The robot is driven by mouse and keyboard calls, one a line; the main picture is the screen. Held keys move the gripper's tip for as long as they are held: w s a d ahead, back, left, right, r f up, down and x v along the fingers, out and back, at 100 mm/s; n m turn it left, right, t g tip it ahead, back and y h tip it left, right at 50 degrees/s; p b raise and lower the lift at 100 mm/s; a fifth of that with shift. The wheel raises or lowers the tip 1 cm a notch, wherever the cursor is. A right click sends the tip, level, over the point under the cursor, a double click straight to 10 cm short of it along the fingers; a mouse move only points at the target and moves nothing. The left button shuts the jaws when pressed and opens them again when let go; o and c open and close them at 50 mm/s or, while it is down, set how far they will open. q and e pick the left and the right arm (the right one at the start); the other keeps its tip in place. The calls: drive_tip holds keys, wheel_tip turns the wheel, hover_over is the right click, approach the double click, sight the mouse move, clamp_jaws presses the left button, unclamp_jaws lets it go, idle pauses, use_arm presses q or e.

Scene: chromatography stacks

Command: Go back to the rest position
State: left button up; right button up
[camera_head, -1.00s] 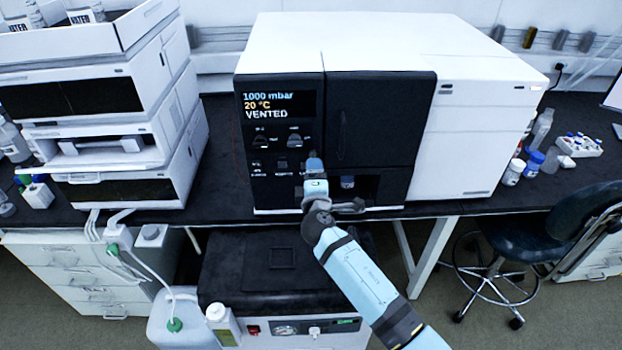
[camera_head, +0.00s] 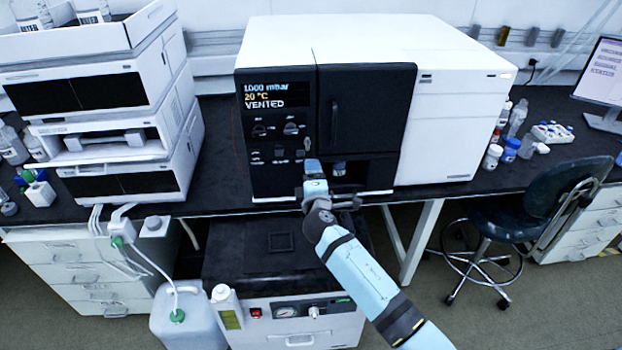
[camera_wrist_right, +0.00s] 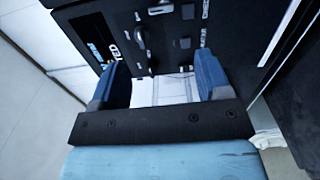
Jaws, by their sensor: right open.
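My right gripper (camera_head: 314,168) is in front of the black control panel of the white instrument. In the right wrist view its two blue fingers (camera_wrist_right: 161,85) stand apart with nothing held between them. The panel (camera_wrist_right: 165,30) with its knobs and switches lies beyond the fingertips. The instrument (camera_head: 455,130) has a display reading 1000 mbar, 20 °C and VENTED. My left gripper does not show in these views.
A stack of white modules (camera_head: 95,120) stands on the bench at left. A pump unit (camera_head: 285,255) and a white canister (camera_head: 185,320) are below the bench. A dark chair (camera_head: 540,215) stands at right. Small bottles (camera_head: 510,150) and a monitor (camera_head: 602,75) are on the right bench.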

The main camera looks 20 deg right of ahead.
idle(0.3)
drive_tip(key=s+a+f+m+g+y+p, duration=0.1)
drive_tip(key=s+f+m+g+y+p, duration=0.15)
drive_tip(key=s+f, duration=0.5)
drive_tip(key=s+a+f+m+g+y+p, duration=0.1)
drive_tip(key=s+f+m+y, duration=0.3)
drive_tip(key=s, duration=0.6)
drive_tip(key=s+a+f+m+g, duration=0.1)
drive_tip(key=s+m, duration=0.1)
drive_tip(key=s, duration=0.7)
drive_tip(key=s+a+f+m+g+y+p, duration=0.1)
drive_tip(key=s+m+g, duration=0.1)
drive_tip(key=s, duration=0.8)
drive_tip(key=shift+s+a+f+m+p, duration=0.15)
drive_tip(key=shift+s+f+m+p, duration=0.15)
drive_tip(key=shift+m, duration=0.55)
drive_tip(key=shift+c, duration=0.4)
